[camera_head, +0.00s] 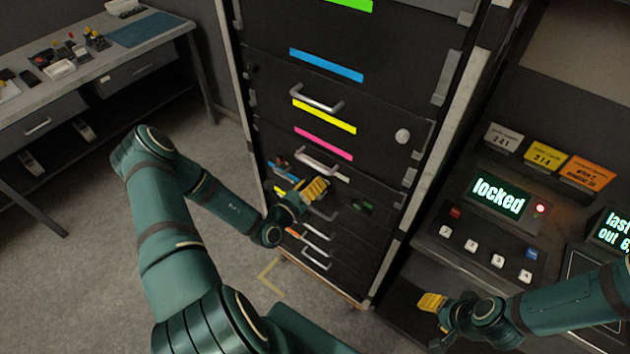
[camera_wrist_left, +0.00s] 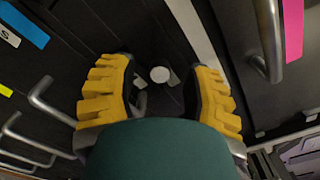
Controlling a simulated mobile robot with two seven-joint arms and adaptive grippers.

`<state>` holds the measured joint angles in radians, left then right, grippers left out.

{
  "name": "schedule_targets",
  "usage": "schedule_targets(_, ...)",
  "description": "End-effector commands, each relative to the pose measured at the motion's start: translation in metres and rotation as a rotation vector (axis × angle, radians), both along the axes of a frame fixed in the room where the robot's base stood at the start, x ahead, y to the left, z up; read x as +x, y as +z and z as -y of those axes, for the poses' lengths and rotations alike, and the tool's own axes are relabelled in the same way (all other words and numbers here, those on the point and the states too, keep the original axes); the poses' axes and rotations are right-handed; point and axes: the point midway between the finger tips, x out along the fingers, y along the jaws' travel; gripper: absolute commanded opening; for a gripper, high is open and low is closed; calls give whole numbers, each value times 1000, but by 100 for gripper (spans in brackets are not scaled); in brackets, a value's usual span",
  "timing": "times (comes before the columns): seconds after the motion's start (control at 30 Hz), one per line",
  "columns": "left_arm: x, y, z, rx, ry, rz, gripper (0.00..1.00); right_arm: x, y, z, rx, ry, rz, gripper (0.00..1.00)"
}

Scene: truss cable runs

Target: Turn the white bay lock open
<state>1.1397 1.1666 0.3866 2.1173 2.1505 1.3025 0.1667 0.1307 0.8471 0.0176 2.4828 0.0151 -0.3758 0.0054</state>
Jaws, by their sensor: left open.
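In the left wrist view a round white disc (camera_wrist_left: 160,74) shows between my left fingertips, on a dark panel; it looks like the white bay lock. My left gripper (camera_wrist_left: 160,90) is open, with yellow fingers on either side of the disc; I cannot tell whether they touch it. In the head view the left gripper (camera_head: 316,190) is in front of the cabinet (camera_head: 400,85), below the pink-striped drawer, and hides that spot. A white round knob (camera_head: 402,136) sits higher on the cabinet's right. My right gripper (camera_head: 432,302) is at lower right, its opening unclear.
Drawer handles (camera_head: 318,160) stick out close to the left gripper, one also beside its finger in the wrist view (camera_wrist_left: 265,40). A console (camera_head: 497,195) reading "locked" stands right of the cabinet. A workbench (camera_head: 95,65) with small items is at left. Floor (camera_head: 75,270) is clear at left.

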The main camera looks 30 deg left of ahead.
Motion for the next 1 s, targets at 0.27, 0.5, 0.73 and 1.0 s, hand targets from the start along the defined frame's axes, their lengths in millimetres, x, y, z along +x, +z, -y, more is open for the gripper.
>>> schedule_targets(0.27,-42,0,-3,-1,0,-1,52,0,0,0,0,0,0,47)
schedule_targets(0.5,-63,1,-5,1,1,4,52,0,0,0,0,0,0,47)
schedule_targets(0.73,-66,2,-5,1,1,5,52,0,0,0,0,0,0,47)
schedule_targets(1.0,-65,2,-5,2,0,6,52,0,0,0,0,0,0,47)
